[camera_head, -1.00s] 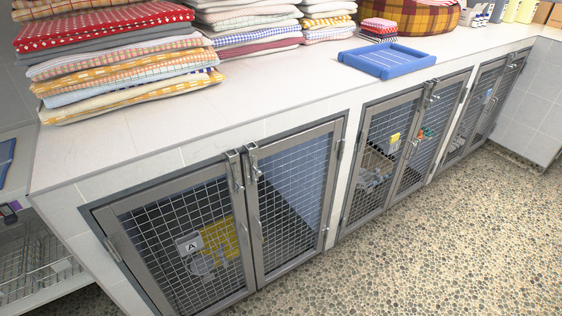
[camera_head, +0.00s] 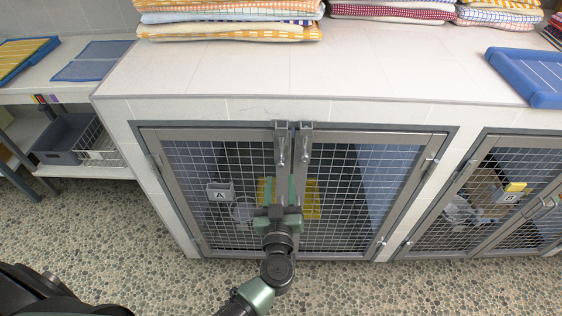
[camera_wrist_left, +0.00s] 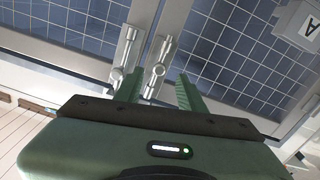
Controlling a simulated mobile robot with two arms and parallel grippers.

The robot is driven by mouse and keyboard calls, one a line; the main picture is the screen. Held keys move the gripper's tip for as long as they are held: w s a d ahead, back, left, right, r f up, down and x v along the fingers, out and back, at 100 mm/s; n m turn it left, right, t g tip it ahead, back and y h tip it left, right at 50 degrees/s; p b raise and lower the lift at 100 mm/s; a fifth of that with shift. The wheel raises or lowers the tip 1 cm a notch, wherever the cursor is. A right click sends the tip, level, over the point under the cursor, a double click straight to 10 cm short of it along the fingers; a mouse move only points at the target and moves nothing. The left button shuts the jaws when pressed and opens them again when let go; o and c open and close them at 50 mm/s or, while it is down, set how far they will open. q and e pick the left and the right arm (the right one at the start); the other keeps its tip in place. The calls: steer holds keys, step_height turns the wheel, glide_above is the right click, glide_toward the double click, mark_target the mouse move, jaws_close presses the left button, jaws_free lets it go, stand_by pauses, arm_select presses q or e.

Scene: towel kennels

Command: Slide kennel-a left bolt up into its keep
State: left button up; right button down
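Kennel-a (camera_head: 220,133) has two wire-mesh doors, with the plate marked A (camera_head: 219,191) on the left one. Its left bolt (camera_head: 281,152) is a small metal bar at the top of that door's inner edge, beside the right door's bolt (camera_head: 305,148). I cannot tell whether its tip is in the keep (camera_head: 281,125). My left gripper (camera_head: 279,187) is open and empty, fingers pointing up, below the bolts. In the left wrist view, which is turned over, the left bolt (camera_wrist_left: 158,68) lies ahead, roughly between the open fingertips (camera_wrist_left: 156,80). No contact shows. My right gripper is out of view.
The counter (camera_head: 240,75) overhangs the kennel front and carries stacked towels (camera_head: 230,18) and a blue tray (camera_head: 530,75). Another kennel marked B (camera_head: 510,190) stands to the right. A low shelf with a wire basket (camera_head: 95,140) is at the left. The pebbled floor is clear.

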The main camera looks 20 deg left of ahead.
mark_target(281, 167)
arm_select(q)
steer(key=shift+w+a+r, duration=0.2)
steer(key=shift+w+r, duration=0.05)
steer(key=shift+w, duration=0.1)
steer(key=x, duration=0.7)
steer(key=shift+w+d+f, duration=0.1)
steer(key=shift+f, duration=0.05)
jaws_close()
stand_by(0.9)
